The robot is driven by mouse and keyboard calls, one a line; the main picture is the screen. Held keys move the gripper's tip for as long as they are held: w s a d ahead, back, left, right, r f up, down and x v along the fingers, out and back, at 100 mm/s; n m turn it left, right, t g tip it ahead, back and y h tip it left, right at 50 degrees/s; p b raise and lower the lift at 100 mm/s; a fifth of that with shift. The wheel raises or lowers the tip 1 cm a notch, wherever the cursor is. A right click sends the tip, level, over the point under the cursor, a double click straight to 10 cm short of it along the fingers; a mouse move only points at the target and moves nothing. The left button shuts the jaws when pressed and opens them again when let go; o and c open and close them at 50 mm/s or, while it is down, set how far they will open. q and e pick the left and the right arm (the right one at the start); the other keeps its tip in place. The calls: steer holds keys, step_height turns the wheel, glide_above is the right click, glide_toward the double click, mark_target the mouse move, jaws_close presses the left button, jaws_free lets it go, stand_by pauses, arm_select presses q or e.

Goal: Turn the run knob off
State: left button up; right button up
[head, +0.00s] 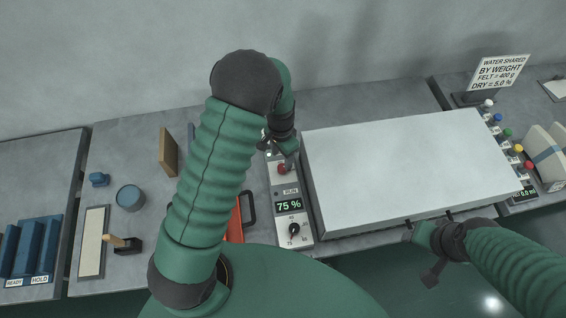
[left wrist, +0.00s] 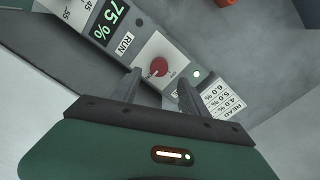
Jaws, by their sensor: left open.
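The run knob is a round red knob (head: 283,169) on a narrow grey control panel (head: 292,241), below my left gripper in the head view. In the left wrist view the red knob (left wrist: 159,67) sits beside the RUN label, with a small lit green-white lamp near it. My left gripper (head: 274,148) is open; its two fingers (left wrist: 158,88) reach toward the knob, one on either side in the picture. I cannot tell whether they touch it. My right gripper (head: 428,226) is at the front edge of the large white box, and its jaws are unclear.
The panel's display (head: 288,206) reads 75 %, with a black dial (head: 293,229) below it. The large white box (head: 410,165) stands right of the panel. An orange-red item with a black handle (head: 249,208) lies to the left. A sign (head: 499,72) stands at the back right.

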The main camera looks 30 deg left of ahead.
mark_target(282, 167)
arm_select(q)
steer(key=f, duration=0.5)
steer(key=shift+s+d+f, duration=0.1)
steer(key=shift+s+f, duration=0.1)
steer(key=shift+f, duration=0.1)
jaws_close()
